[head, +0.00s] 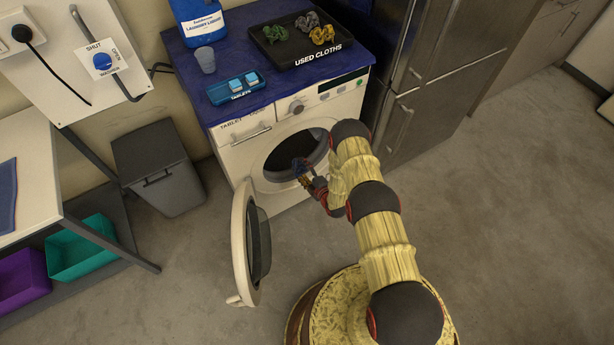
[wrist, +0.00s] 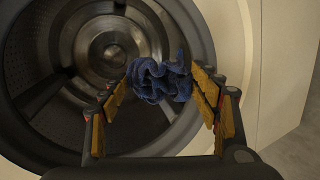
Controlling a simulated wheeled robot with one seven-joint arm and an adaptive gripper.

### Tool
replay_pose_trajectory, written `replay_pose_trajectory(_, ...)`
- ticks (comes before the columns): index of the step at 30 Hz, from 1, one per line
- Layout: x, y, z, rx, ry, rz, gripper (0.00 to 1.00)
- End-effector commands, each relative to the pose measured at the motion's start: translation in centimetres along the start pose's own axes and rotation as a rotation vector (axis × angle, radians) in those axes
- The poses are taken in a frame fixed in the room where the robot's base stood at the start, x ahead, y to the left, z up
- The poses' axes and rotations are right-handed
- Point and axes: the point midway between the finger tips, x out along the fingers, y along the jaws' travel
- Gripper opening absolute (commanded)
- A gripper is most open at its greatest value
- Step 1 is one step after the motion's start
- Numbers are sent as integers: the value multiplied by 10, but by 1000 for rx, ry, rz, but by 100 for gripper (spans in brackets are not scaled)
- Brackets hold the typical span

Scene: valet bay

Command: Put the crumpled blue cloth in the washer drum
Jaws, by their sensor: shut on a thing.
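The crumpled blue cloth (wrist: 160,82) is a dark blue bunched clump between the two fingers of my gripper (wrist: 165,92), which is shut on it. In the wrist view it hangs in front of the open washer drum (wrist: 105,45), whose metal inside shows empty behind it. In the head view my gripper (head: 309,182) is at the washer's round opening, with the cloth (head: 300,167) at its tip. I cannot tell whether the cloth is inside the rim or just before it. The washer (head: 232,160) has its door (head: 250,245) swung open to the left.
On the blue washer top stand a tray of used cloths (head: 265,48), a blue tablets box (head: 225,92), a cup (head: 205,58) and a laundry liquid bottle (head: 196,18). A grey bin (head: 160,165) stands left, a dark fridge (head: 425,70) right. Floor at the right is clear.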

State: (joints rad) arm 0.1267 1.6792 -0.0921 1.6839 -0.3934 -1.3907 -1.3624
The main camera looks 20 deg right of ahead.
Motion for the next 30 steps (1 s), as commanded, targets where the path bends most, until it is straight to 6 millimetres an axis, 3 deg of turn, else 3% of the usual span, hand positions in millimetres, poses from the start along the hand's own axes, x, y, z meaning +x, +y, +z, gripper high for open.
replay_pose_trajectory(30,106,31,-9,-1,2,1,40)
